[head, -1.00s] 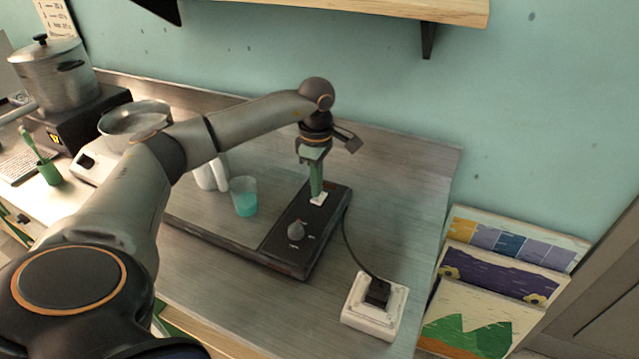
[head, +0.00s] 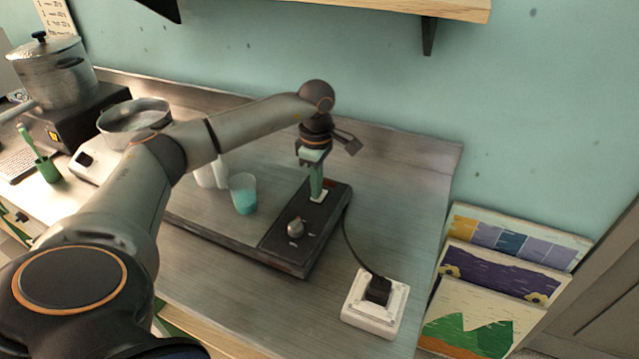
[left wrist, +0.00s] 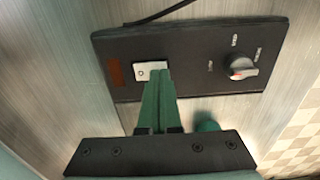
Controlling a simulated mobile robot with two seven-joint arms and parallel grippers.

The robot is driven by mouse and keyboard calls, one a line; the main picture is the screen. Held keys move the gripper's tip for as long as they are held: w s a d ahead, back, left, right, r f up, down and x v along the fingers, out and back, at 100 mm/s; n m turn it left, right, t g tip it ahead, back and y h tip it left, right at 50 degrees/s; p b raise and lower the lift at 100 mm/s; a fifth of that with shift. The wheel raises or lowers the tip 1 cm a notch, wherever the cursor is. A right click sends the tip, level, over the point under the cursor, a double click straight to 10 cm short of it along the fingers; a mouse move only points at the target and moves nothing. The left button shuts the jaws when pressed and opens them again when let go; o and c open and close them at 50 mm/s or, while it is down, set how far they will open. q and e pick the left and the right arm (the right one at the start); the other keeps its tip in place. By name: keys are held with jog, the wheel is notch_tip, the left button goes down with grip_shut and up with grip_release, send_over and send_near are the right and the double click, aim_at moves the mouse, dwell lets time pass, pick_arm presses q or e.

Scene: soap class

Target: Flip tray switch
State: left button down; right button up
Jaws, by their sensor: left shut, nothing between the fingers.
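The tray (head: 220,236) is a flat dark device on the metal counter, with a black control panel (head: 322,230) at its right end. The panel carries a white switch (head: 318,198) and a grey knob (head: 295,228). In the left wrist view the switch (left wrist: 151,66) is a white plate beside a dull reddish patch, and the knob (left wrist: 241,68) is to its right. My left gripper (head: 317,192) points down with green fingers shut and empty. Its fingertips (left wrist: 158,76) are at the switch and cover part of it; I cannot tell if they press it. My right gripper is not in view.
A beaker of teal liquid (head: 243,194) and a white bottle (head: 211,174) stand by the panel, under my left arm. A black cable runs to a white socket box (head: 367,322). A pot (head: 60,75) and scale (head: 90,165) stand left. A shelf (head: 400,8) is above.

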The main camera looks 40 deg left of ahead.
pick_arm(q)
jog(key=shift+f, duration=0.3)
jog(key=shift+r, duration=0.15)
notch_tip(320, 180, up, 7)
jog(key=p, duration=0.5)
jog(key=shift+p, duration=0.3)
jog(key=shift+s, duration=0.1)
dwell(0.4)
